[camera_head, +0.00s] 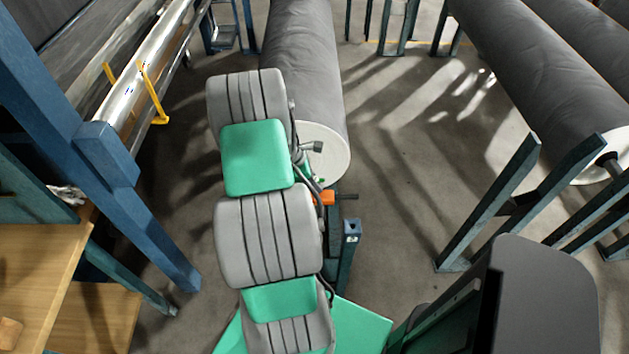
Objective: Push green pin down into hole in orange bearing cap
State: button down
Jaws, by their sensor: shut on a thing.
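The orange bearing cap (326,197) shows only in part, just right of my arm, at the stand by the near end of a grey roll. A small bright green piece, which looks like the green pin (309,171), shows just above the cap at the edge of my arm. My gripper (305,165) is mostly hidden behind my grey and green arm. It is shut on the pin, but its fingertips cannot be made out. The hole is hidden, and I cannot tell whether the pin is in it.
The grey roll (304,60) with a white end lies beyond the cap. A dark teal stand (350,250) rises right of my arm. A blue frame (100,150) and wooden table (35,270) are at left. More rolls (535,70) lie right, with open floor (410,170) between.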

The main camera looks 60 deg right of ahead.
jog(key=shift+f+b, duration=0.75)
jog(key=shift+f, duration=0.7)
jog(key=shift+f, duration=0.1)
jog(key=c, duration=1.1)
grip_release()
jog(key=shift+w+d, duration=0.1)
jog(key=shift+w+r, duration=0.1)
jog(key=shift+r, duration=0.25)
jog(key=v, duration=0.7)
jog(key=shift+a, duration=0.3)
